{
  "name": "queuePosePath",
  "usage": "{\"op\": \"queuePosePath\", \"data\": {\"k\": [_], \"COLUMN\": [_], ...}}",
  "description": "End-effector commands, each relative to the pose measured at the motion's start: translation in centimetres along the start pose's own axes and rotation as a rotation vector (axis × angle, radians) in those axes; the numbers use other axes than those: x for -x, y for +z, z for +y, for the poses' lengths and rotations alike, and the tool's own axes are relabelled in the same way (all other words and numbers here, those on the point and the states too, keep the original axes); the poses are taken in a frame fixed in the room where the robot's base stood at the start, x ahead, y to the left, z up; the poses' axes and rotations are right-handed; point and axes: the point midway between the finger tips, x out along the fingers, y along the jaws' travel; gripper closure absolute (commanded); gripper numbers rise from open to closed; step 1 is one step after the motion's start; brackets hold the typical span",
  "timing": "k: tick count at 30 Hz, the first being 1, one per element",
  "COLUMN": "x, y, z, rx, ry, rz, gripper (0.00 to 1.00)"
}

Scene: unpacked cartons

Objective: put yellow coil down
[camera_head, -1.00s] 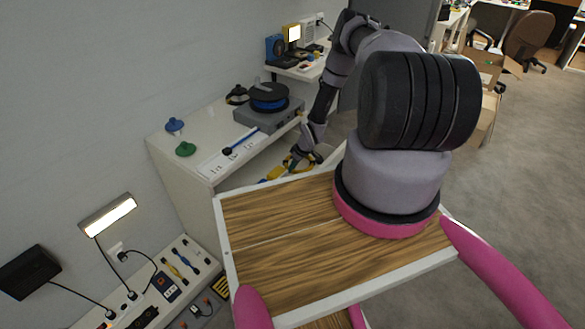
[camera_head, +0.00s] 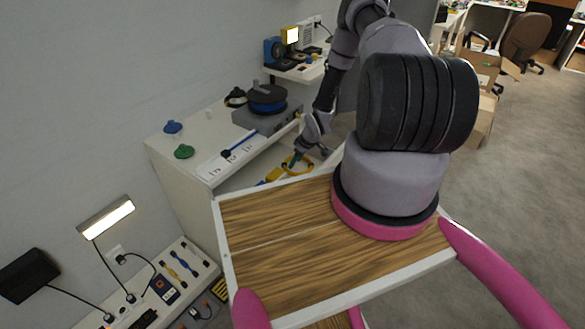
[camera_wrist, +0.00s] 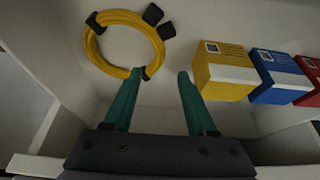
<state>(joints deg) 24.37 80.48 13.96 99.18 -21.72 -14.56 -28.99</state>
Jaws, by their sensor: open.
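The yellow coil (camera_wrist: 158,45) is a ring of yellow cable with black ties. In the wrist view it lies on the white surface inside an open compartment, just beyond the left fingertip. The coil also shows in the head view (camera_head: 297,163), beside my gripper and partly hidden by it. My gripper (camera_wrist: 160,75) is open, its two green fingers apart with nothing between them. The left fingertip is at the coil's near edge; I cannot tell whether it touches. In the head view my gripper (camera_head: 311,156) is low at the compartment, behind the wooden board.
A yellow box (camera_wrist: 222,75), a blue box (camera_wrist: 275,72) and a red box (camera_wrist: 308,70) stand to the right of my gripper. White side walls bound the compartment. A black and blue spool (camera_head: 267,98) sits on a grey device (camera_head: 265,117) on the counter above.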

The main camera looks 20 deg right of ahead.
Motion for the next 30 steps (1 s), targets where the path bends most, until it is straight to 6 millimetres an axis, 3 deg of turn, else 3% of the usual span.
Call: {"op": "queuePosePath", "data": {"k": [3,7,20,23,26,30], "x": [2.5,4.3,6.3,9.1,13.8,22.0], "y": [0.0,0.0,-0.6,-2.4,-5.1,-9.0], "z": [0.1,0.1,0.5,1.8,3.2,4.2], "rx": [-0.001,-0.002,-0.002,-0.015,-0.044,-0.113], "ry": [0.001,0.001,0.009,0.036,0.078,0.145], "rz": [0.0,0.0,-0.003,-0.016,-0.036,-0.058], "gripper": [0.43,0.43,0.43,0.43,0.43,0.43]}}
